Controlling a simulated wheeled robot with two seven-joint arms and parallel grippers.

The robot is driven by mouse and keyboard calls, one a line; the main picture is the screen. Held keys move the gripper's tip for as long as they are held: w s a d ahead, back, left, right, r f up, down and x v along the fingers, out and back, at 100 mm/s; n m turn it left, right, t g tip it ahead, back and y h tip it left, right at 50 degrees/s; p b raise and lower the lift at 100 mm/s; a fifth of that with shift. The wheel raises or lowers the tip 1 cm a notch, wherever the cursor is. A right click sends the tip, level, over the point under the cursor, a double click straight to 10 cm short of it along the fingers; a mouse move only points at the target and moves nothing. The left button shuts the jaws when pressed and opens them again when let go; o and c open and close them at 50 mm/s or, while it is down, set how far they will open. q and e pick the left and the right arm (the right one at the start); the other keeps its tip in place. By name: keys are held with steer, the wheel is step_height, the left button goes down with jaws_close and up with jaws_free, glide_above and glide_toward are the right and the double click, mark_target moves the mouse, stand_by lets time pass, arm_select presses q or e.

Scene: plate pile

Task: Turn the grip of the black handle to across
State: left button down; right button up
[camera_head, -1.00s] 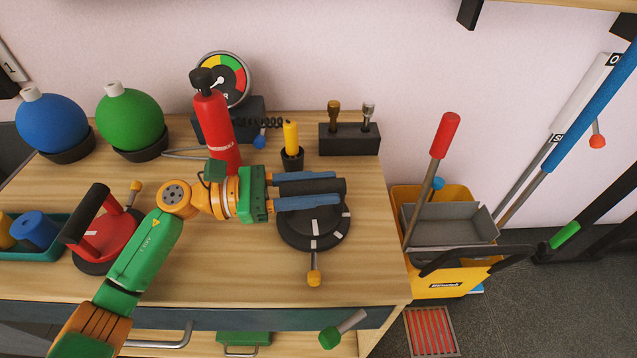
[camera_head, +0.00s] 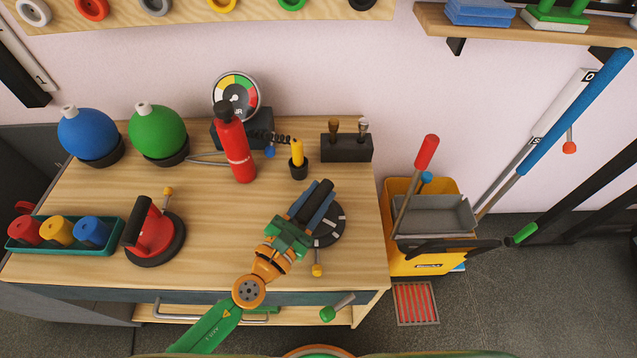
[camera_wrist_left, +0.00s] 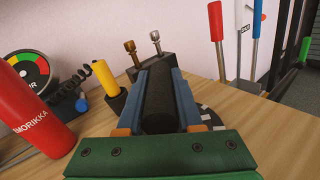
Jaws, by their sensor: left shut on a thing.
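The black handle is a dark round base (camera_head: 334,224) with white marks on its rim, on the right part of the wooden table. Its black cylindrical grip (camera_head: 318,198) points up and to the right in the head view. A small yellow-orange knob (camera_head: 317,270) sticks out at the base's near side. My left gripper (camera_head: 311,205) is shut on the grip, one blue finger on each side. In the left wrist view the grip (camera_wrist_left: 159,95) lies lengthwise between the fingers. Part of the base is hidden under the gripper. My right gripper is not in view.
A red suction-style handle (camera_head: 152,232) stands on the table's left, beside a teal tray (camera_head: 100,247). A red bottle (camera_head: 236,150), a gauge (camera_head: 237,96), a yellow marker in a cup (camera_head: 298,158) and a black block (camera_head: 346,148) stand behind. A yellow bucket (camera_head: 415,262) is on the floor right.

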arm_select(q)
steer(key=n+t+y, duration=0.2)
steer(key=y, duration=0.2)
steer(key=shift+n, duration=0.4)
steer(key=n+y, duration=0.2)
steer(key=y, duration=0.1)
steer(key=shift+a+f+t, duration=0.1)
steer(key=shift+t, duration=0.2)
steer(key=shift+a+n+y, duration=0.1)
steer(key=shift+n+y, duration=0.6)
steer(key=shift+y, duration=0.6)
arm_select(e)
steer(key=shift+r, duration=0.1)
arm_select(q)
steer(key=shift+w+b, duration=0.1)
steer(key=shift+b, duration=0.2)
steer(key=c, duration=0.6)
jaws_free()
